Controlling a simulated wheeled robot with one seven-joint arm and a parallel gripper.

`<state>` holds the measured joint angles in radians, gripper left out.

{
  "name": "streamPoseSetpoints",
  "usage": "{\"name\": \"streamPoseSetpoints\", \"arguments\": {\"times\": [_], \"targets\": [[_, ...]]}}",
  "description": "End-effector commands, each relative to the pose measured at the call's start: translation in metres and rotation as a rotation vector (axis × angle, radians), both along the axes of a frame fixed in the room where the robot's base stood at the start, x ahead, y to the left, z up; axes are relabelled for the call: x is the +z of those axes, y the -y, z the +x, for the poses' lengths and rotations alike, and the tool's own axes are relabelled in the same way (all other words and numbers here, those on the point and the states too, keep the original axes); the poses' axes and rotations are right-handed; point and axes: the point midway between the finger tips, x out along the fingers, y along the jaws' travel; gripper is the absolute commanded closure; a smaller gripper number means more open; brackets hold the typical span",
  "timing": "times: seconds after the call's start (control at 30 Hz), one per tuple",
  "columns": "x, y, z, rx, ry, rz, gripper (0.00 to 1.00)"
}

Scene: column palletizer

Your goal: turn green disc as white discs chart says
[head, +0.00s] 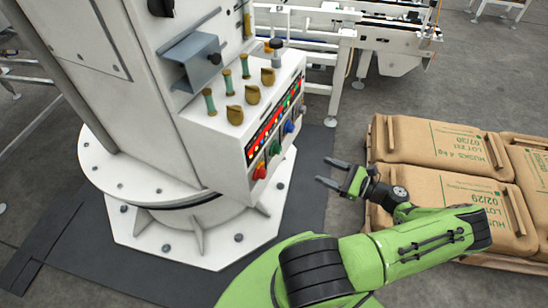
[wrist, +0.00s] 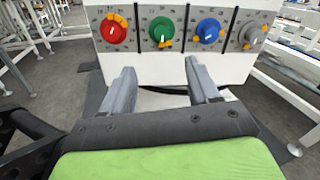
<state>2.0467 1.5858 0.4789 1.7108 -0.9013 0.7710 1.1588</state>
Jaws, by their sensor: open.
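The green disc (wrist: 161,31) is on the front of a white control box, between the red disc (wrist: 112,31) and the blue disc (wrist: 208,31). It has a white pointer line, a ring of small numbers too small to read, and orange marks below it. It also shows small in the head view (head: 274,147). My gripper (head: 329,172) is open and empty, in front of the box and apart from it. In the wrist view its two fingers (wrist: 158,72) point at the box, below the green disc. I cannot make out any white discs chart.
A grey disc (wrist: 251,36) is at the right end of the row. Brass and green handles (head: 234,114) stand on the box top (head: 225,125). Brown sacks (head: 440,195) are stacked to the right of my gripper. A white conveyor frame (head: 345,45) is behind.

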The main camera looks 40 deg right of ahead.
Motion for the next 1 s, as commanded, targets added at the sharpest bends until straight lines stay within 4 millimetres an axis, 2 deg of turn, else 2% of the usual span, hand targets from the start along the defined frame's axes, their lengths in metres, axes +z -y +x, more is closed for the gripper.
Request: {"name": "streamPoseSetpoints", "arguments": {"times": [0.17,0.4,0.6,0.77,1.0], "targets": [[0.002,-0.014,0.029,0.011,0.002,0.001,0.40],[0.001,-0.037,0.087,0.010,0.002,0.003,0.40],[0.002,-0.054,0.129,0.007,0.002,0.002,0.40],[0.002,-0.059,0.145,0.004,-0.001,0.002,0.40],[0.002,-0.060,0.147,0.003,-0.001,0.002,0.40]]}}
